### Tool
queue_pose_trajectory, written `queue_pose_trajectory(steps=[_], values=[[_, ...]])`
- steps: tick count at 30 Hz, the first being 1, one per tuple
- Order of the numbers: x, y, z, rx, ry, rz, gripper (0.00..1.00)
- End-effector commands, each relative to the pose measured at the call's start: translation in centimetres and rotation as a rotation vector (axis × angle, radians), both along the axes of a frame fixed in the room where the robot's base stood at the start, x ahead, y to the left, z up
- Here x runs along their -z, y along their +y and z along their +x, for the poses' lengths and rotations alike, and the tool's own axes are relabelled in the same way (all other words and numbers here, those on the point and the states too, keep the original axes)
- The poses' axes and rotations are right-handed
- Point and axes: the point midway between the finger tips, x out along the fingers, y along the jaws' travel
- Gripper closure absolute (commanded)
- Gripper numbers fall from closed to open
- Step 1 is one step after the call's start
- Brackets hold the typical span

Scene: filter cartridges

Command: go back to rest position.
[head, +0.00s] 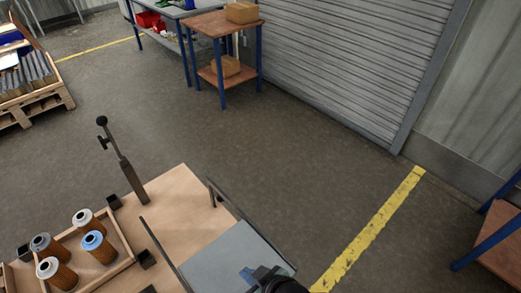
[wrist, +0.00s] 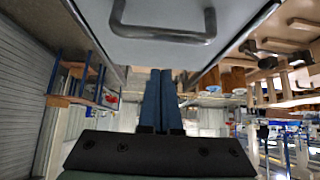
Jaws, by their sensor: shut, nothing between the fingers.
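My gripper (head: 248,273) shows at the bottom edge of the head view, over or beside a grey flat panel (head: 215,262). In the wrist view my gripper (wrist: 161,73) has its two dark blue fingers together with nothing between them. A grey panel (wrist: 240,18) with a dark bar handle (wrist: 165,35) fills the top of that view, and the fingertips appear apart from the handle. Several filter cartridges with brown pleated bodies stand in a wooden tray (head: 122,236) at lower left: a blue-capped one (head: 97,247), white-capped ones (head: 83,218) and a grey-capped one (head: 42,245).
A dark upright lever (head: 125,168) with a ball knob rises from the wooden worktop (head: 170,205). A small table (head: 215,24) with cardboard boxes stands at the back, near a grey roller shutter (head: 345,50). A loaded pallet (head: 40,102) stands at left. The middle floor is clear.

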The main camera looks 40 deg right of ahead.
Motion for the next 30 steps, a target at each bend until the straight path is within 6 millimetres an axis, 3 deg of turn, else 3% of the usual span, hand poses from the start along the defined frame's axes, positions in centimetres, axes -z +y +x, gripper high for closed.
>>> queue_pose_trajectory(steps=[9,22,26,29,30], values=[[-3.9,-0.2,-3.5,0.003,-0.003,-0.001,1.00],[-5.0,-0.2,-4.4,0.001,-0.003,-0.001,1.00],[-6.4,-0.3,-2.8,0.004,-0.043,-0.021,1.00],[-9.8,-0.4,0.7,0.015,-0.136,-0.064,1.00],[-11.8,-0.3,2.5,0.021,-0.191,-0.084,1.00]])
